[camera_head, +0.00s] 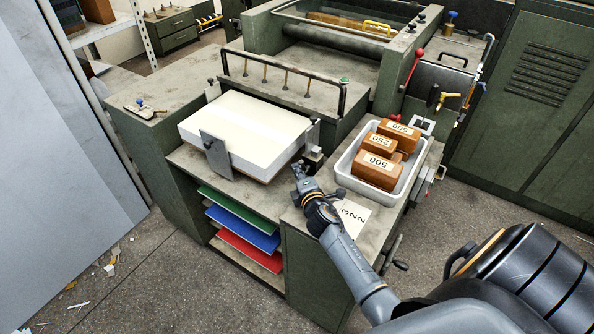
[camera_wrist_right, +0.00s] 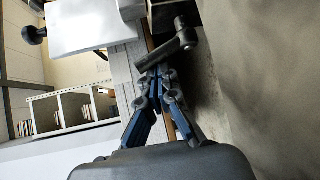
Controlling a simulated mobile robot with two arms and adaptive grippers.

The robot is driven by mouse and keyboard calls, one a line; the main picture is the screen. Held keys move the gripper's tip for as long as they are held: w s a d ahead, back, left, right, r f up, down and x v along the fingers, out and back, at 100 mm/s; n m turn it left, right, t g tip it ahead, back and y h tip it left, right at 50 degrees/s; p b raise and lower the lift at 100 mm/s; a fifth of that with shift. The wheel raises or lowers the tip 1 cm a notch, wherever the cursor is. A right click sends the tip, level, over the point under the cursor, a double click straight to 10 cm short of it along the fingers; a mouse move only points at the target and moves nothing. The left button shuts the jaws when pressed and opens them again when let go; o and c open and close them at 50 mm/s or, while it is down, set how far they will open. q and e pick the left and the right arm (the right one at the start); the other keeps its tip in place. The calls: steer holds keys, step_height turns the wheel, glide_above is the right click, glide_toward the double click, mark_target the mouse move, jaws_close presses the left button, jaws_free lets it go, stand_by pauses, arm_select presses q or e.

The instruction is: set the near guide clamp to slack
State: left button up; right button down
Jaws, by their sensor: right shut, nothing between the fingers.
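A white paper stack (camera_head: 245,125) lies on the feeder table, with a metal guide plate (camera_head: 216,155) with a dark knob at its front. At its right corner stands a small guide block (camera_head: 313,150). My right gripper (camera_head: 298,168) is beside that block, low over the table, shut and empty. In the right wrist view, a dark metal clamp lever (camera_wrist_right: 172,46) lies slanted just beyond the shut fingertips (camera_wrist_right: 157,74). I cannot tell whether they touch it. A pale plate (camera_wrist_right: 85,27) with a black knob shows at upper left there. My left gripper is not in view.
A white tray (camera_head: 341,177) with numbered wooden blocks (camera_head: 376,170) stands right of my gripper. A number card (camera_head: 353,214) lies beside my right forearm. A black rail (camera_head: 285,70) stands behind the stack. Coloured sheets (camera_head: 243,232) fill the shelves below.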

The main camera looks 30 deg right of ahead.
steer(key=shift+s+d+f, duration=0.1)
steer(key=shift+s+d, duration=0.15)
steer(key=shift+s, duration=0.2)
stand_by(0.6)
steer(key=shift+s+d+f+b, duration=0.15)
steer(key=shift+s+f+b, duration=0.1)
steer(key=shift+s+b, duration=0.15)
steer(key=shift+s+d, duration=0.15)
steer(key=shift+s, duration=0.05)
stand_by(1.4)
steer(key=shift+s+f, duration=0.1)
steer(key=shift+s, duration=0.05)
steer(key=v, duration=1.2)
